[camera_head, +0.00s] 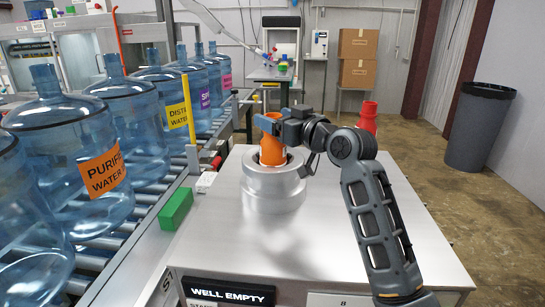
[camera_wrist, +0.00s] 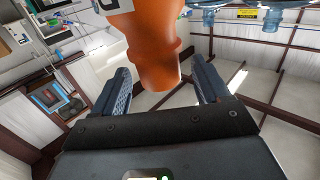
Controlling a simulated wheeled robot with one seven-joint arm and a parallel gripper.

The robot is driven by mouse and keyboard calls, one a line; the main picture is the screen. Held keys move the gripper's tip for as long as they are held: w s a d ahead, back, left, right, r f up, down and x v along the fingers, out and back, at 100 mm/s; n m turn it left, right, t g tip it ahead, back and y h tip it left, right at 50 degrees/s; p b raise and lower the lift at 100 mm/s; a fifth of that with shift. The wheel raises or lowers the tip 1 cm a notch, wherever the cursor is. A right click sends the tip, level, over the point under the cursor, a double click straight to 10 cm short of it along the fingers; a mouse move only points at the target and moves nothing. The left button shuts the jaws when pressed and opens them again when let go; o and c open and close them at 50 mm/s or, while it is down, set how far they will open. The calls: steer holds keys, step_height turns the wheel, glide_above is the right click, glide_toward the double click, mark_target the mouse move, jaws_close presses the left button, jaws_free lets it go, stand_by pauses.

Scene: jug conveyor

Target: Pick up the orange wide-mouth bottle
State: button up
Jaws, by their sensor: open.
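The orange wide-mouth bottle (camera_head: 272,150) stands upright in the round metal well (camera_head: 272,196) on the steel-topped stand, its lower part hidden in the well. My gripper (camera_head: 274,112) is at the bottle's upper part, with my arm reaching in from the right. In the wrist view the bottle (camera_wrist: 155,55) shows between the two spread fingers of my gripper (camera_wrist: 163,72). Gaps show between the bottle and both fingers there, so it is not clamped.
A green block (camera_head: 175,208) and a small white block (camera_head: 206,182) lie at the stand's left edge. A red object (camera_head: 368,117) stands behind my arm. Large blue water jugs (camera_head: 95,150) line the roller conveyor at left. A grey bin (camera_head: 478,127) stands on the floor at right.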

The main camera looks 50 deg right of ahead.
steer(key=shift+w+d, duration=0.1)
steer(key=shift+w, duration=0.65)
steer(key=c, duration=1.4)
